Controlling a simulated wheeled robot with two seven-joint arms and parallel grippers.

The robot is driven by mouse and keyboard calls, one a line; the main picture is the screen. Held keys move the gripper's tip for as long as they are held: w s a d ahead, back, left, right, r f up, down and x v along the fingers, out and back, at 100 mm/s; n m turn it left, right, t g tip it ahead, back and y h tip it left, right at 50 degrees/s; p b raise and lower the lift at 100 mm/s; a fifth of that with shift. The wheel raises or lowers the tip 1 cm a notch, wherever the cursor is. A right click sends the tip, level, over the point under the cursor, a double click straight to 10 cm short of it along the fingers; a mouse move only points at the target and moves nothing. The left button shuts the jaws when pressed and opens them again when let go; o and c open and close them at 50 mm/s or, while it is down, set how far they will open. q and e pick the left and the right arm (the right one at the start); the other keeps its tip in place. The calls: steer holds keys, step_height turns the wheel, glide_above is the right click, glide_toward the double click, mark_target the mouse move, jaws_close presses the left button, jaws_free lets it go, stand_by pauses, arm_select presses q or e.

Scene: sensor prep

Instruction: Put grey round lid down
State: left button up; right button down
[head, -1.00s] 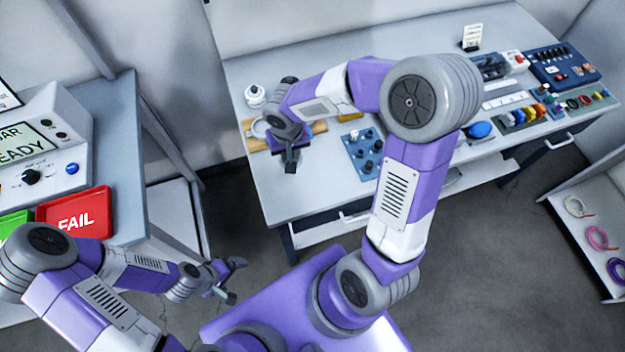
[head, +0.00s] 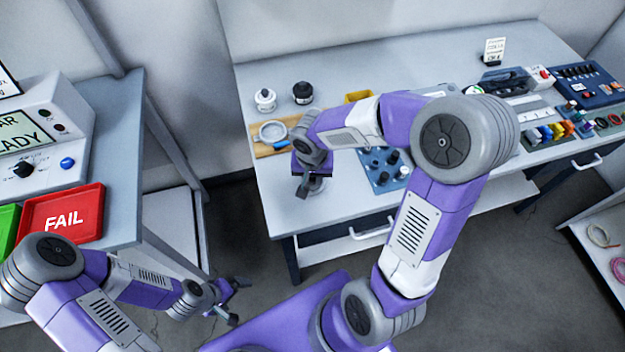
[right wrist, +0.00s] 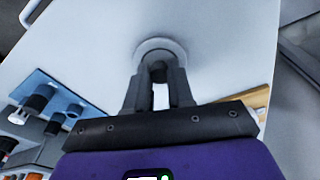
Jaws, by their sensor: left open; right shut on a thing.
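The grey round lid (head: 319,185) is at the front left part of the workbench top, partly hidden by my right gripper (head: 303,188). In the right wrist view the lid (right wrist: 181,47) shows as a pale disc, and my right gripper (right wrist: 160,75) points down with its fingers shut on the lid's central knob. The lid is flat and at or just above the bench surface; I cannot tell whether it touches. My left gripper (head: 237,301) is open and empty, low over the floor gap between the two tables.
A wooden board (head: 263,149) with a round grey-rimmed item (head: 272,131) lies behind the gripper. A white jar (head: 265,99) and a black jar (head: 302,93) stand further back. A blue block with dark knobs (head: 377,176) is to the right. The bench's front left is bare.

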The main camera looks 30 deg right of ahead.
mark_target(312, 189)
steer(key=shift+f, duration=0.3)
steer(key=shift+f, duration=0.1)
steer(key=shift+f, duration=0.1)
steer(key=c, duration=1)
jaws_free()
steer(key=shift+r, duration=0.35)
steer(key=r+p, duration=0.1)
steer(key=r, duration=0.3)
steer(key=s+r+p, duration=0.1)
steer(key=r, duration=0.2)
steer(key=r+p, duration=0.2)
steer(key=r, duration=0.2)
steer(key=shift+s+a+r, duration=0.15)
steer(key=shift+a+r, duration=0.15)
steer(key=shift+a, duration=0.1)
